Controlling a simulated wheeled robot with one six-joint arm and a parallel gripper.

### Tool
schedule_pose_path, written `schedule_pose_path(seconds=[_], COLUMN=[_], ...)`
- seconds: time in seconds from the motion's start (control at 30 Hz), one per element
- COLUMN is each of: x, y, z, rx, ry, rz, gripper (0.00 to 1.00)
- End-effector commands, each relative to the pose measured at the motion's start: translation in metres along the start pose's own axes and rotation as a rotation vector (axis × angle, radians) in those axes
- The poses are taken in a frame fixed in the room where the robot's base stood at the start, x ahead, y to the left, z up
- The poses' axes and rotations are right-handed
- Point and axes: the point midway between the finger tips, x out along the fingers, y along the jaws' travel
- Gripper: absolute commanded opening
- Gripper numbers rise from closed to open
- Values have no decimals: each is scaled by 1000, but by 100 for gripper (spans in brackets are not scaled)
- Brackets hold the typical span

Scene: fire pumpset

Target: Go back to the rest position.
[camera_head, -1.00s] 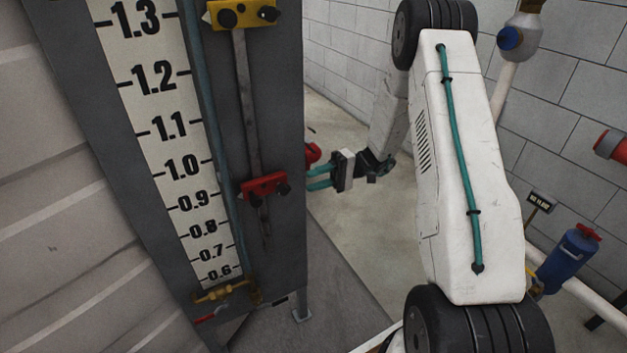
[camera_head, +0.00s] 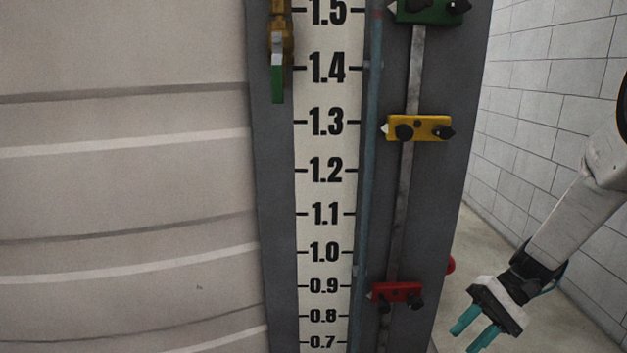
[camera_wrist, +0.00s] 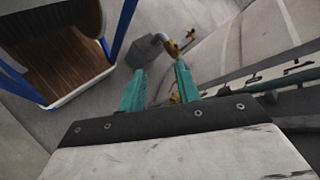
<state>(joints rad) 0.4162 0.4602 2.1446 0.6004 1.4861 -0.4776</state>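My gripper (camera_head: 474,333) is at the lower right of the head view, with its two teal fingers apart and nothing between them. It points down and to the left, to the right of the gauge panel and apart from it. In the wrist view the teal fingers (camera_wrist: 158,82) also show spread and empty. The grey gauge panel (camera_head: 440,190) carries a white number scale (camera_head: 326,190). A green marker (camera_head: 430,10), a yellow marker (camera_head: 418,128) and a red marker (camera_head: 397,292) sit on a rail right of the scale.
A ribbed tank wall (camera_head: 125,180) fills the left of the head view. A brass valve with a green handle (camera_head: 277,82) is on the panel's upper left. A block wall (camera_head: 540,100) stands behind my arm. The wrist view shows a blue-framed stand (camera_wrist: 70,95) on the floor.

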Motion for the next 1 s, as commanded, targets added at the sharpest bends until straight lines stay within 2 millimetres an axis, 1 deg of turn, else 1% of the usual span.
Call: schedule_pose_path(seconds=[0.03,0.2,0.5,0.67,0.8,0.9,1.0], x=[0,3,5,7,9,12,14], y=[-6,-14,-20,-21,-24,-27,-33], z=[18,69,145,180,207,222,233], rx=[8,44,9,-62,-159,-224,-275], ry=[21,106,338,478,584,638,680], rz=[77,308,626,749,828,857,861], gripper=[33,33,33,33,33,33,33])
